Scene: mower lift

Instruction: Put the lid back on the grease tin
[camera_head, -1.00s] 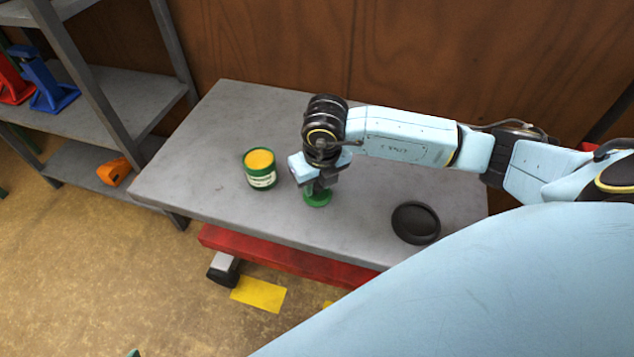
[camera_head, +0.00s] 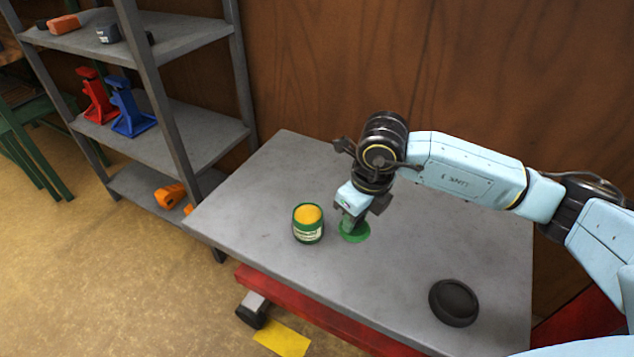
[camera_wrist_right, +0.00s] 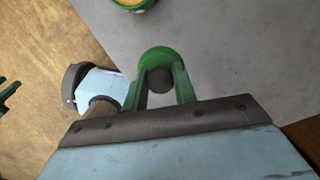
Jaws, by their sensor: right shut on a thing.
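The grease tin (camera_head: 308,226) stands upright and open on the grey table, with yellow grease showing at its top and a pale label on its green side. Its edge also shows at the top of the right wrist view (camera_wrist_right: 133,4). The green lid (camera_head: 355,236) is just right of the tin, apart from it. My right gripper (camera_head: 350,222) points down and is shut on the lid, whose dark knob (camera_wrist_right: 160,80) shows between the fingers in the wrist view. I cannot tell whether the lid touches the table. My left gripper is not in view.
A black round dish (camera_head: 453,303) lies at the right of the grey table (camera_head: 265,205). Shelves (camera_head: 190,135) at left hold red and blue stands and an orange tool. A wooden wall is behind. The table left of the tin is clear.

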